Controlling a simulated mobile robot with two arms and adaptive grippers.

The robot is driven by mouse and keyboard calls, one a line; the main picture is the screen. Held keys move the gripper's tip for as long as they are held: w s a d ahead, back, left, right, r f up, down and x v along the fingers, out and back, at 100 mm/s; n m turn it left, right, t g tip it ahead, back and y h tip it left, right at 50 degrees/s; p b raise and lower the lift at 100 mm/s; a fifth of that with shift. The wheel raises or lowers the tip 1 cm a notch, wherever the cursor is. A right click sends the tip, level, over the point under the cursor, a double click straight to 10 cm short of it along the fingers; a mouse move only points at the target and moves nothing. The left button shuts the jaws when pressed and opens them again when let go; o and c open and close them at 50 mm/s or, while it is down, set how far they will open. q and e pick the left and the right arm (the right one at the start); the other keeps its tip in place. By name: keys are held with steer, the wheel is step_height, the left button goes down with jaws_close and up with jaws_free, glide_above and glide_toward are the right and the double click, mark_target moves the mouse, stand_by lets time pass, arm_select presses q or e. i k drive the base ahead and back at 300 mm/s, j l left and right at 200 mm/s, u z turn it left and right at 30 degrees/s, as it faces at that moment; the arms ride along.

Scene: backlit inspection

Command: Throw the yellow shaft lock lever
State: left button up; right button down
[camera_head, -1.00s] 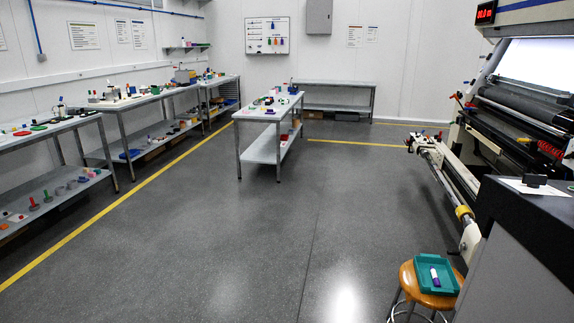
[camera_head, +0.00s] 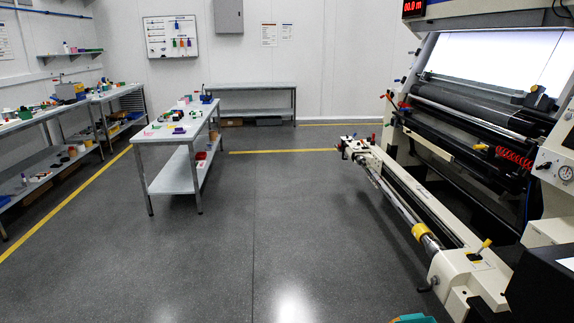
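A small yellow lever (camera_head: 481,248) stands on a dark base on top of the cream end housing (camera_head: 462,275) of the machine, at the lower right. It leans up and to the right. A long metal shaft (camera_head: 394,200) runs from the far end bracket (camera_head: 352,146) towards this housing. A yellow collar (camera_head: 421,231) sits around the shaft near the housing. Neither of my grippers is in view.
The large inspection machine with its lit white panel (camera_head: 495,58) fills the right side. A dark block (camera_head: 545,285) covers the lower right corner. A teal tray (camera_head: 413,319) shows at the bottom edge. The grey floor (camera_head: 240,255) is clear between the centre table (camera_head: 168,134) and the machine.

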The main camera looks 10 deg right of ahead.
mark_target(487, 242)
steer(key=i+z, duration=0.1)
steer(key=i, duration=0.55)
steer(key=i+j+z, duration=0.1)
steer(key=i, duration=0.6)
steer(key=i+j+z, duration=0.1)
steer(key=i, duration=0.55)
